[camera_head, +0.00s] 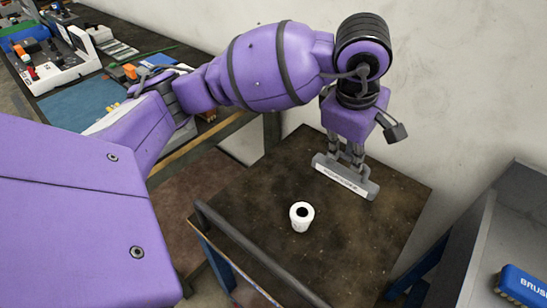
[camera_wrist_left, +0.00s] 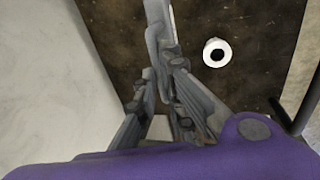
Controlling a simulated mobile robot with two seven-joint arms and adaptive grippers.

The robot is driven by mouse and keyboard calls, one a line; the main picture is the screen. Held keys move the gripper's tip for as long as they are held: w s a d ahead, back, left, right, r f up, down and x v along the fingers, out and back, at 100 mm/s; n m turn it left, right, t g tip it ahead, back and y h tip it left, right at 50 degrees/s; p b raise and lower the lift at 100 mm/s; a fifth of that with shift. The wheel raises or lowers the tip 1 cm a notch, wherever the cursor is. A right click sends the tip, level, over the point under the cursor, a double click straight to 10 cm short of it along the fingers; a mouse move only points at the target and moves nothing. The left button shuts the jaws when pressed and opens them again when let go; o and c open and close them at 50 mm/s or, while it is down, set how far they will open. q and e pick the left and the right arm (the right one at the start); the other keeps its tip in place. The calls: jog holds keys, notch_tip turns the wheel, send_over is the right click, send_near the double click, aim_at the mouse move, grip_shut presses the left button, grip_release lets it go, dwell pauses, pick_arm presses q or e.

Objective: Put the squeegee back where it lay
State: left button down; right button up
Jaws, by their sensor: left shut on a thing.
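The squeegee (camera_head: 345,179) is a grey bar with a white lettered label, at the back of the dark brown table (camera_head: 340,240) by the wall. My left gripper (camera_head: 346,158) points down from above and is shut on the squeegee. I cannot tell whether the squeegee touches the table top or hangs just above it. In the left wrist view, a grey length of the squeegee (camera_wrist_left: 158,25) runs up from between the fingers (camera_wrist_left: 165,85). The gripper hides part of it. My right gripper is not in view.
A white cup-like container with a dark opening (camera_head: 301,216) stands near the table's middle; it also shows in the left wrist view (camera_wrist_left: 217,52). A grey tray (camera_head: 480,250) with a blue brush (camera_head: 523,286) is at the right. A cluttered bench (camera_head: 70,100) is at the left.

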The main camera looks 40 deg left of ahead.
pick_arm(q)
jog(key=w+a+f, duration=0.4)
jog(key=w+f, duration=0.8)
jog(key=w, duration=0.1)
jog(key=shift+w+a+f, duration=0.15)
jog(key=shift+f, duration=0.25)
jog(key=shift+f, duration=0.15)
jog(key=c, duration=1.8)
grip_release()
jog(key=shift+c, duration=0.2)
